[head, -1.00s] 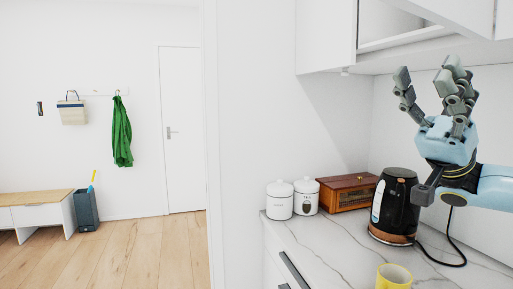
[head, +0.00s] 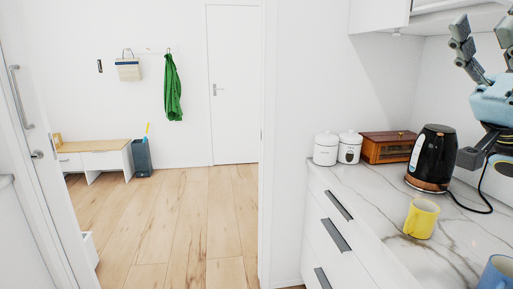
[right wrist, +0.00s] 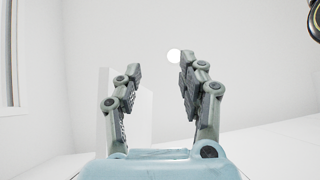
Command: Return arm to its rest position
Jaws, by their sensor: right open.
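My right gripper (head: 484,50) is raised at the upper right of the head view, above the counter and partly cut off by the picture's edge. Its fingers point up and stand apart, with nothing between them. In the right wrist view the right gripper (right wrist: 155,85) also shows open and empty, against pale walls. My left gripper is in neither view.
The marble counter (head: 385,200) holds white canisters (head: 326,149), a wooden box (head: 386,147), a black kettle (head: 433,155), a yellow mug (head: 421,219) and a blue mug (head: 497,273). Cabinets (head: 378,15) hang above. The wooden floor (head: 170,225) is open at left.

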